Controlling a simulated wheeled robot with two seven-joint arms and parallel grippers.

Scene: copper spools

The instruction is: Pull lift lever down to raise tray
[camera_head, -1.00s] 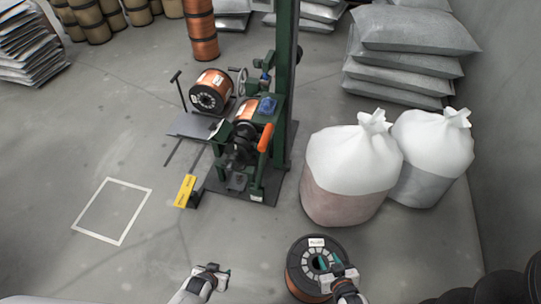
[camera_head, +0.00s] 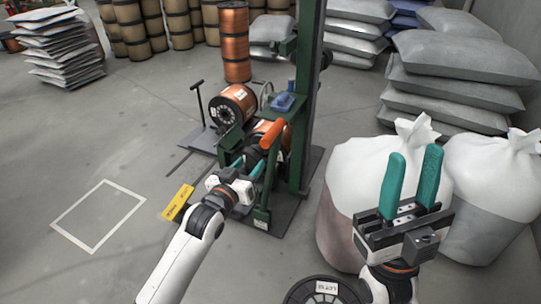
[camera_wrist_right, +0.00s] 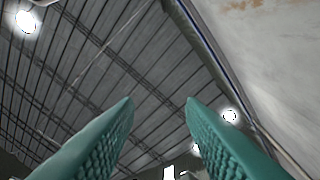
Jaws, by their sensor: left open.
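The green machine (camera_head: 305,95) stands in the middle of the head view. A thick orange handle (camera_head: 271,134), which looks like the lift lever, sticks up at a slant on its front. My left gripper (camera_head: 254,166) is open at the machine's front, just below the orange handle; its fingers are partly hidden, and I cannot tell whether they touch it. A low grey plate (camera_head: 199,140), perhaps the tray, lies left of the machine near a copper spool (camera_head: 234,106). My right gripper (camera_head: 412,160) is open and empty, teal fingers pointing up, in front of the white bags.
White bags (camera_head: 362,170) stand right of the machine, close to my right gripper. Another spool (camera_head: 326,290) lies at the bottom edge. The floor around the white-outlined square (camera_head: 98,216) is clear.

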